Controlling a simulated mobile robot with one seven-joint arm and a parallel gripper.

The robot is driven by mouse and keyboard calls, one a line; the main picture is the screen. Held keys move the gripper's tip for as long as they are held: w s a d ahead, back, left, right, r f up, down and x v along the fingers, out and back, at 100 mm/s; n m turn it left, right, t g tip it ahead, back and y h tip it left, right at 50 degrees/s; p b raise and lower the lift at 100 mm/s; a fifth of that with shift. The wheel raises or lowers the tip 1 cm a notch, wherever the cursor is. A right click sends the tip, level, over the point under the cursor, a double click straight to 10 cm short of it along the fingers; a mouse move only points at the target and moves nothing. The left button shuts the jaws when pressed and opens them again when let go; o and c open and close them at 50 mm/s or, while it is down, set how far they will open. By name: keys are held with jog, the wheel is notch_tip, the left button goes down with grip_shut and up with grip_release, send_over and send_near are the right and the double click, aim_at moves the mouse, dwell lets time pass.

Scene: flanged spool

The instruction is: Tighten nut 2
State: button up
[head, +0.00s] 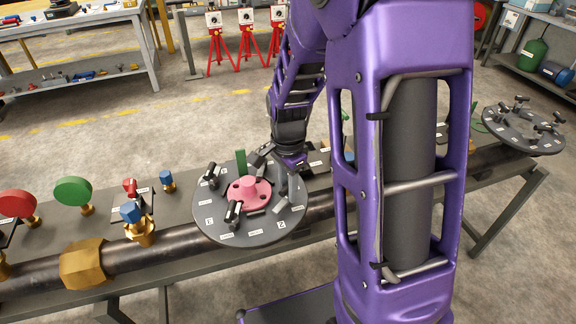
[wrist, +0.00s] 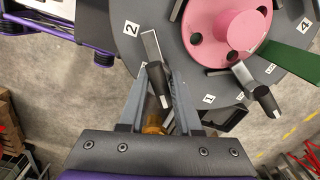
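The pink flanged spool (head: 250,194) sits in the middle of a round dark plate (head: 213,228); it also shows at the top right of the wrist view (wrist: 213,22). A nut handle with a silver bar and black end (wrist: 151,50) lies near the label "2" (wrist: 131,29), with label "1" (wrist: 208,99) on its other side. My gripper (wrist: 160,82) is open, its fingers on either side of the black end with small gaps showing. In the head view my gripper (head: 288,163) is over the plate's far right side. The nut's threads are hidden.
Another black-ended handle (wrist: 258,88) is right of my gripper in the wrist view. A green upright tab (head: 241,162) stands behind the spool. A pipe with a brass fitting (head: 84,260) runs along the bench. A second round plate (head: 523,128) is at the far right.

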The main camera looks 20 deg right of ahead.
aim_at(287, 184)
jog(key=m, duration=0.4)
jog(key=m+p, duration=0.1)
jog(key=m, duration=0.2)
jog(key=shift+r, duration=0.15)
jog(key=m+p, duration=0.1)
jog(key=m, duration=0.1)
jog(key=shift+m, duration=1.6)
jog(key=n, duration=0.2)
jog(key=shift+n, duration=0.4)
notch_tip(287, 184, up, 7)
jog(key=shift+f, duration=0.1)
jog(key=shift+w, duration=0.1)
